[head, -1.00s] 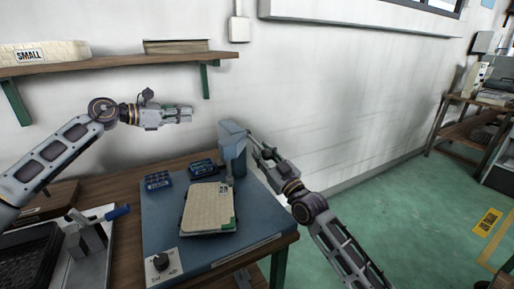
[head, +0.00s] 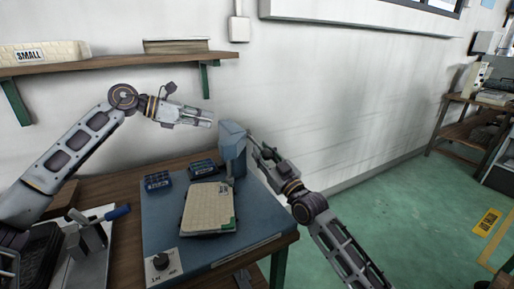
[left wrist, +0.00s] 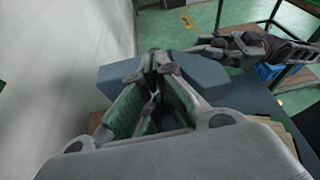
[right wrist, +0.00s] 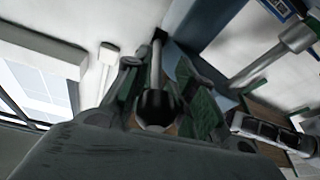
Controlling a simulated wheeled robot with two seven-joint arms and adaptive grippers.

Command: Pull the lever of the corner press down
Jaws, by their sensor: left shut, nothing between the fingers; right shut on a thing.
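The corner press (head: 232,140) is a blue-grey column at the back right corner of the blue work plate. Its lever (right wrist: 155,65) is a thin rod with a round black knob (right wrist: 157,105), seen in the right wrist view. My right gripper (head: 258,148) is on the right side of the press head, shut on the lever with the knob between its fingers. In the head view the gripper mostly hides the lever. My left gripper (head: 209,119) is shut and empty, in the air left of the press head and a little above it. The left wrist view shows its closed fingers (left wrist: 155,72) in front of the press.
A beige panel (head: 205,203) with a green corner lies on the blue plate (head: 160,218) before the press. Two small dark blue bins (head: 158,181) stand behind it. A dial (head: 160,261) is at the front. A blue-handled clamp (head: 117,212) is at left. The wall is close behind.

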